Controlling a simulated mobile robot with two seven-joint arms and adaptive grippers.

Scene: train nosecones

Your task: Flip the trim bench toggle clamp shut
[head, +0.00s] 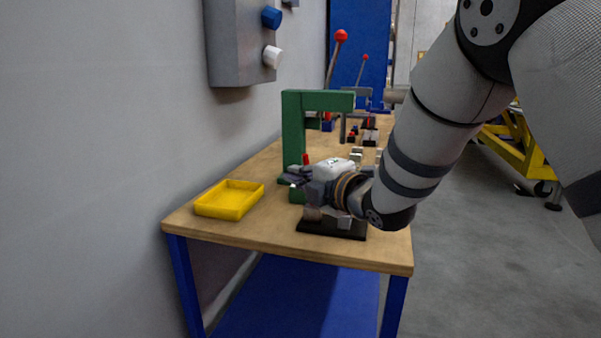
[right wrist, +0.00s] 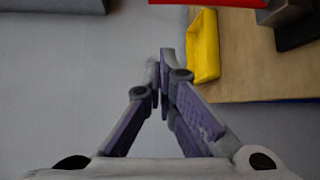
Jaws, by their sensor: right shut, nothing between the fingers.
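The toggle clamp sits on the wooden trim bench (head: 258,240), on a black base plate (head: 318,229) near the front edge. A small red handle (head: 306,159) stands up just behind my right gripper (head: 287,179), which hides much of the clamp. A red bar, likely this handle, crosses the top of the right wrist view (right wrist: 205,2), beyond the fingers. My right gripper (right wrist: 160,72) is shut and empty, its fingers pointing left above the bench. I cannot tell whether it touches the handle. My left gripper is not in view.
A yellow tray (head: 229,199) lies at the bench's front left corner. A green C-shaped frame (head: 293,130) stands behind my gripper. A red-knobbed lever (head: 341,36) and small blocks are farther back. A grey wall box (head: 240,45) hangs at upper left.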

